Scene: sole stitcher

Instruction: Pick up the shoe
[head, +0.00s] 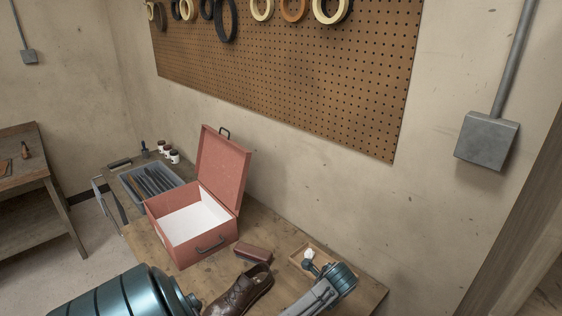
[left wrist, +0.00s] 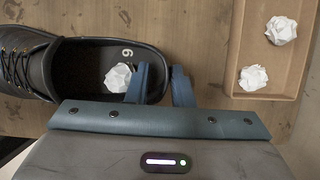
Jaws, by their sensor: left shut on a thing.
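The dark brown lace-up shoe (head: 238,292) is at the front of the workbench, its toe cut off by the bottom edge of the head view. In the left wrist view the shoe (left wrist: 78,62) points left, with a crumpled white paper ball (left wrist: 118,77) inside its opening. My left gripper (left wrist: 160,85) is shut on the shoe's heel wall, one finger inside the opening and one outside. In the head view my left gripper (head: 312,268) is at the right, partly covering the tray. I cannot tell whether the shoe is off the bench. My right gripper is not in view.
A wooden tray (head: 296,261) with paper balls lies right of the shoe. A reddish-brown block (head: 253,252) lies behind it. An open red box (head: 182,248) and a grey tool tray (head: 136,184) stand further left. The pegboard wall bounds the back.

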